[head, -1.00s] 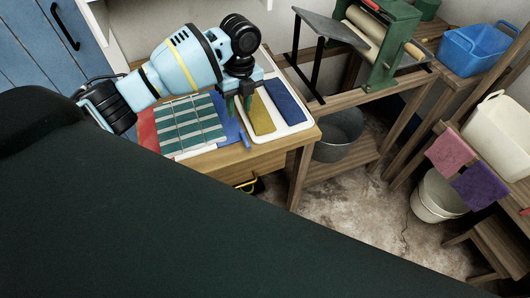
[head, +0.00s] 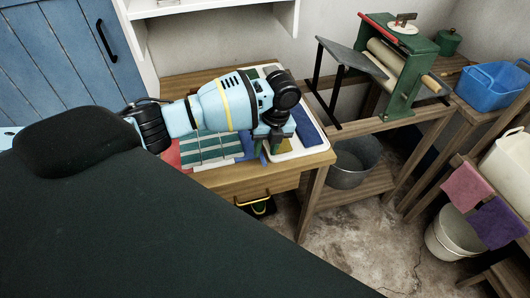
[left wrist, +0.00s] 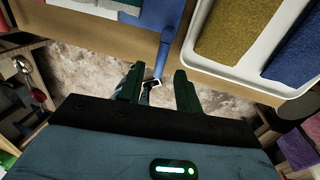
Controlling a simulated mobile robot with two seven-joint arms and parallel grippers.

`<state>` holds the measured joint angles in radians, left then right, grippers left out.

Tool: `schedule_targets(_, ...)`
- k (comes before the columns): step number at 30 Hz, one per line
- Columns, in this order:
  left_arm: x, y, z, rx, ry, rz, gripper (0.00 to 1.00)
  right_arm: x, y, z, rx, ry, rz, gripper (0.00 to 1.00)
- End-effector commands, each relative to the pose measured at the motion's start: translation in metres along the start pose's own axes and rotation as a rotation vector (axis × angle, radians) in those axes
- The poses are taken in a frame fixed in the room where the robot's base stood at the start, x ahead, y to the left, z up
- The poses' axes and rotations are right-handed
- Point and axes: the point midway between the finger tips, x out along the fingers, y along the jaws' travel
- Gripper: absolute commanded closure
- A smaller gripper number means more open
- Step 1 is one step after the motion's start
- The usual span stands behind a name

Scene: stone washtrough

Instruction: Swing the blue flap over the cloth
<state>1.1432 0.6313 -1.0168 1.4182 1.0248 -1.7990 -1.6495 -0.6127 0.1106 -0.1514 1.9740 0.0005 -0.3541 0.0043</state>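The blue flap (head: 248,148) lies at the right side of the green-and-white striped cloth (head: 207,150) on the wooden table, partly hidden by my left arm in the head view. In the left wrist view the blue flap (left wrist: 178,32) narrows to a strip that reaches past the table edge, its end near my fingertips. My left gripper (head: 272,145) is over the table's front part, right of the flap. In the left wrist view its two green fingers (left wrist: 157,80) stand apart, with the strip's end appearing between them; I cannot tell whether they touch it. My right gripper is not in view.
A white tray (head: 311,148) with yellow and dark blue cloths sits just right of the gripper. A red panel (head: 171,156) shows left of the striped cloth. A green wringer (head: 410,75) and a metal tub (head: 352,163) stand farther right.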

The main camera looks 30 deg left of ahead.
Motion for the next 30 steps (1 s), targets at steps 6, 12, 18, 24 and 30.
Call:
schedule_targets(6, 0.020, 0.000, 0.000, 0.000, -0.001, 0.001, 0.66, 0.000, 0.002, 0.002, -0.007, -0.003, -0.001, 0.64)
schedule_targets(12, 0.023, 0.000, 0.000, 0.000, -0.001, -0.001, 0.66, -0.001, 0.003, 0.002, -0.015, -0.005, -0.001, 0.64)
schedule_targets(18, 0.023, 0.000, 0.000, 0.000, -0.001, -0.001, 0.75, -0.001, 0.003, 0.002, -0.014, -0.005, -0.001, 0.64)
schedule_targets(24, 0.023, 0.000, 0.000, 0.000, -0.001, -0.001, 1.00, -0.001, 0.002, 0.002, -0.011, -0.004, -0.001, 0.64)
schedule_targets(30, 0.023, 0.000, 0.000, 0.000, -0.001, -0.001, 1.00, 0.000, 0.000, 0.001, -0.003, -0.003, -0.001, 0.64)
